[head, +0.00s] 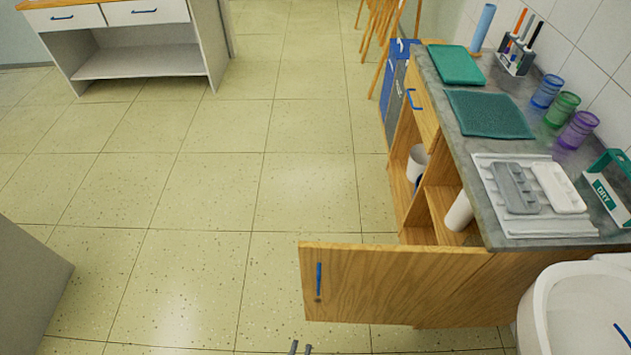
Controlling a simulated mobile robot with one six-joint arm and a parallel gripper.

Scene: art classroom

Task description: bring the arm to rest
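My gripper (300,348) shows only as two grey fingertips at the bottom edge of the head view. A small gap lies between the tips, and nothing shows between them. The rest of my arm is out of the picture. The fingertips are apart from the open wooden cabinet door (400,283), below and to the left of its blue handle (318,281).
The wooden cabinet stands open at the right, with a white cylinder (459,212) inside. Its grey counter (470,135) holds green mats, coloured cups and trays. A white sink (577,310) is at the lower right. Tiled floor (200,200) is clear at middle left.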

